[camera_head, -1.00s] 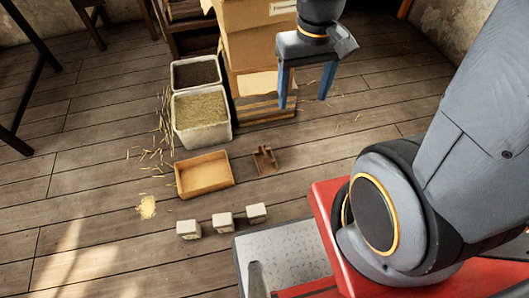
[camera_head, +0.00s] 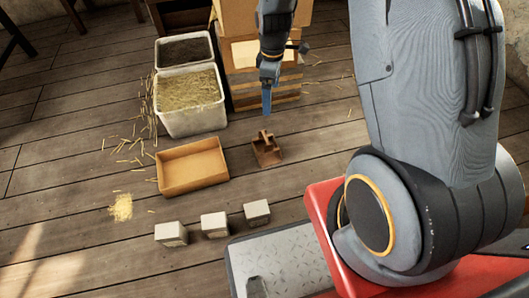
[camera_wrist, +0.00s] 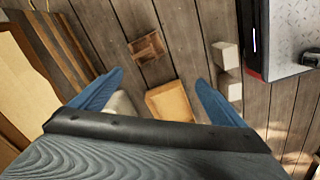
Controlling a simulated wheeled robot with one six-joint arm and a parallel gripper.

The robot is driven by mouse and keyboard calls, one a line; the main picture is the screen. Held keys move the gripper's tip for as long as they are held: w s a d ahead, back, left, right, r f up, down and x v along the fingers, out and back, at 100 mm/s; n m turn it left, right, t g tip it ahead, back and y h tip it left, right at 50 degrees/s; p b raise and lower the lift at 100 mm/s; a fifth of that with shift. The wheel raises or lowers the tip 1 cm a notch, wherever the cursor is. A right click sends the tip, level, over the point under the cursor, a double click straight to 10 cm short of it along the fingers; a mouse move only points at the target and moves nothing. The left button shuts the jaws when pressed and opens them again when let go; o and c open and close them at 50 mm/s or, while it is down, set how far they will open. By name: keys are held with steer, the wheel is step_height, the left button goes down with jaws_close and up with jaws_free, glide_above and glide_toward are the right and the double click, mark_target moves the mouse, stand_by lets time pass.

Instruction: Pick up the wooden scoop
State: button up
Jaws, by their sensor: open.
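The wooden scoop (camera_head: 267,152) is small and dark brown, and lies on the floor to the right of the tan tray. Its handle points up and back in the head view. In the wrist view the scoop (camera_wrist: 147,47) lies beyond the fingertips, left of centre. My gripper (camera_head: 267,108) is above and just behind the scoop in the head view, pointing down, and does not appear to touch it. In the wrist view its two blue fingers (camera_wrist: 158,80) are spread wide with nothing between them.
A tan tray (camera_head: 192,167) sits left of the scoop. Several pale blocks (camera_head: 214,224) stand in front. Behind are a straw-filled bin (camera_head: 190,103), a dark-filled bin (camera_head: 184,51) and a stack of boxes (camera_head: 262,90). Bare floor (camera_head: 310,150) lies right of the scoop.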

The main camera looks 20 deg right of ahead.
mark_target(266, 137)
steer(key=w+f+n+b, duration=0.2)
steer(key=w+f+b, duration=0.1)
steer(key=f, duration=0.7)
steer(key=w+f+n+b, duration=0.2)
steer(key=f+b, duration=0.3)
steer(key=f, duration=0.5)
steer(key=w+f+n+b, duration=0.2)
steer(key=f+b, duration=0.3)
steer(key=f, duration=0.6)
steer(key=shift+w+a+n, duration=0.1)
steer(key=shift+w+n, duration=0.2)
steer(key=shift+w, duration=0.5)
steer(key=f+b, duration=0.1)
steer(key=f, duration=0.1)
steer(key=f+b, duration=0.2)
steer(key=f, duration=0.1)
steer(key=shift+s+d+f, duration=0.3)
steer(key=shift+s+f, duration=0.05)
steer(key=shift+r, duration=0.1)
steer(key=c, duration=1.2)
